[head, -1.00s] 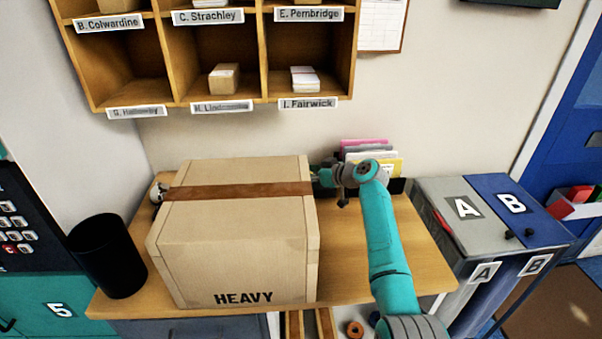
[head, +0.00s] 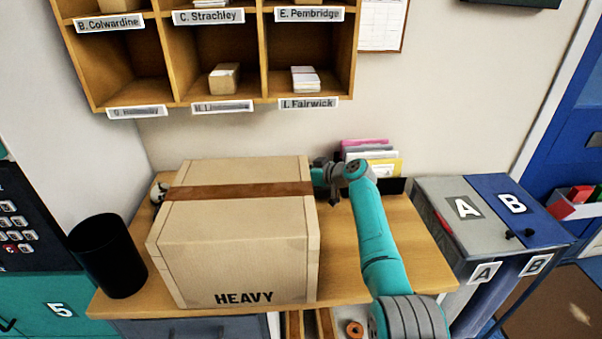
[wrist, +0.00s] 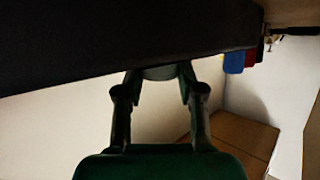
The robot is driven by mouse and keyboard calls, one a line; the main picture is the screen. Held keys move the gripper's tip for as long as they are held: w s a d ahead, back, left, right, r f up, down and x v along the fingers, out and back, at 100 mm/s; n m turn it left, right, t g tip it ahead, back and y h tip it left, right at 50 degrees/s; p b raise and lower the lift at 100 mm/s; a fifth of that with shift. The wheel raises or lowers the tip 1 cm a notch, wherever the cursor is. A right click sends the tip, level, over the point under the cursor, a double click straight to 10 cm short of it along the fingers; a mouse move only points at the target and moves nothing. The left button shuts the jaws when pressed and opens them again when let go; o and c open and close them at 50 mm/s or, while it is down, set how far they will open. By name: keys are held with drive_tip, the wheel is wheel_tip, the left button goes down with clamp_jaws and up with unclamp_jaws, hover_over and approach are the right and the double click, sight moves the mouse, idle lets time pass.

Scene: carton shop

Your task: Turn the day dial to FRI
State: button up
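I cannot make out the day dial or its FRI mark in either view. My gripper is hidden in the head view behind the big carton (head: 240,255) marked HEAVY; my wrist shows just past the carton's right rear edge. In the wrist view my gripper (wrist: 160,82) has its two fingers apart, pointing up under a dark slanting surface (wrist: 90,45). A rounded dark grey shape (wrist: 158,72) shows between the fingertips; I cannot tell what it is or whether they touch it. A small black and white object (head: 158,191) peeks out at the carton's left rear.
The carton covers much of the wooden table (head: 345,285). A black bin (head: 107,257) stands left of it. Papers in a rack (head: 370,155) stand behind my arm. Pigeonholes (head: 215,105) hang above. Grey and blue A and B boxes (head: 480,230) stand right. The table's right part is clear.

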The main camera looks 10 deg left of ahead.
drive_tip(key=shift+f, duration=0.1)
drive_tip(key=shift+s+a+m+t+h, duration=0.1)
drive_tip(key=shift+m+t+h, duration=0.25)
drive_tip(key=shift+m+t, duration=0.15)
drive_tip(key=shift+s+a+m+t+h, duration=0.1)
drive_tip(key=shift+m+t+h, duration=0.3)
drive_tip(key=shift+m, duration=0.1)
drive_tip(key=shift+m+t+h, duration=1)
drive_tip(key=shift+m+h, duration=0.15)
drive_tip(key=shift+m, duration=0.15)
drive_tip(key=o, duration=1.1)
drive_tip(key=shift+s+d, duration=0.1)
drive_tip(key=shift+d, duration=0.05)
drive_tip(key=shift+v, duration=3.6)
